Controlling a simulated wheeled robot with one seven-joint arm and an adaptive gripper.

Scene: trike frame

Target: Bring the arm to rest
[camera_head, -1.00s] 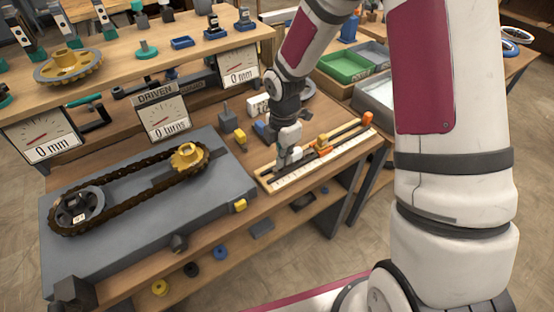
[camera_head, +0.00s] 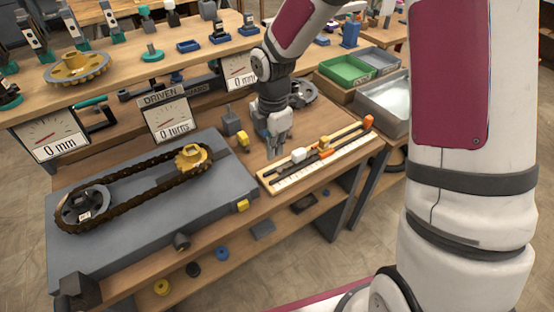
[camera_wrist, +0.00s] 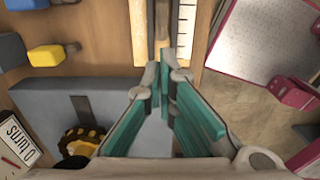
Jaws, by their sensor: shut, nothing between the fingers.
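My gripper (camera_head: 277,150) hangs pointing down above the wooden bench top, just behind the left end of the slide rail board (camera_head: 325,158). In the wrist view its teal-lined fingers (camera_wrist: 163,72) run close together and hold nothing. The rail board shows ahead of the fingertips (camera_wrist: 150,25). My arm comes down to the gripper from the upper right in the head view.
A grey plate (camera_head: 130,225) carries a chain (camera_head: 140,190) around two sprockets, left of my gripper. A yellow-ended block (camera_head: 243,137) stands close by. Green (camera_head: 346,70) and grey (camera_head: 385,100) bins sit at the right. Dials and a shelf stand behind.

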